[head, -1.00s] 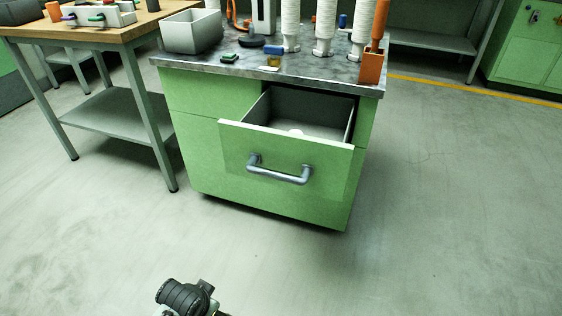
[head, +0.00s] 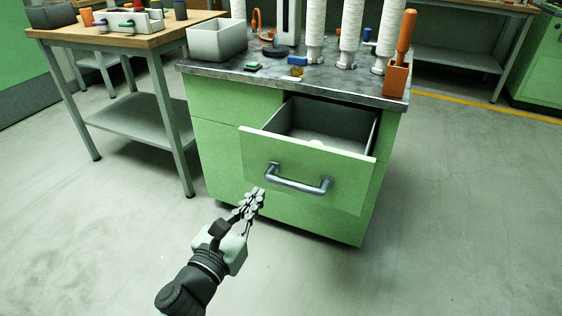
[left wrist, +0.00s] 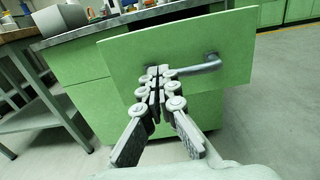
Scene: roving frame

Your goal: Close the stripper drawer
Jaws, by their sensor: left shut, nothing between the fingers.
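The stripper drawer (head: 308,167) is a green drawer standing open from the green cabinet, with a grey handle (head: 300,186) on its front. A small pale item (head: 318,140) lies inside it, partly hidden by the front panel. My left gripper (head: 258,195) is shut and empty, a little in front of and to the left of the handle. In the left wrist view the shut fingers (left wrist: 158,75) point at the drawer front (left wrist: 185,52), overlapping the left end of the handle (left wrist: 195,67). I cannot tell whether they touch it. My right gripper is not in view.
The cabinet's grey top (head: 340,84) carries white insulator-like columns (head: 350,40), a grey bin (head: 217,39) and an orange holder (head: 397,77). A wood-topped workbench (head: 150,38) stands at the left. The floor in front and right is clear.

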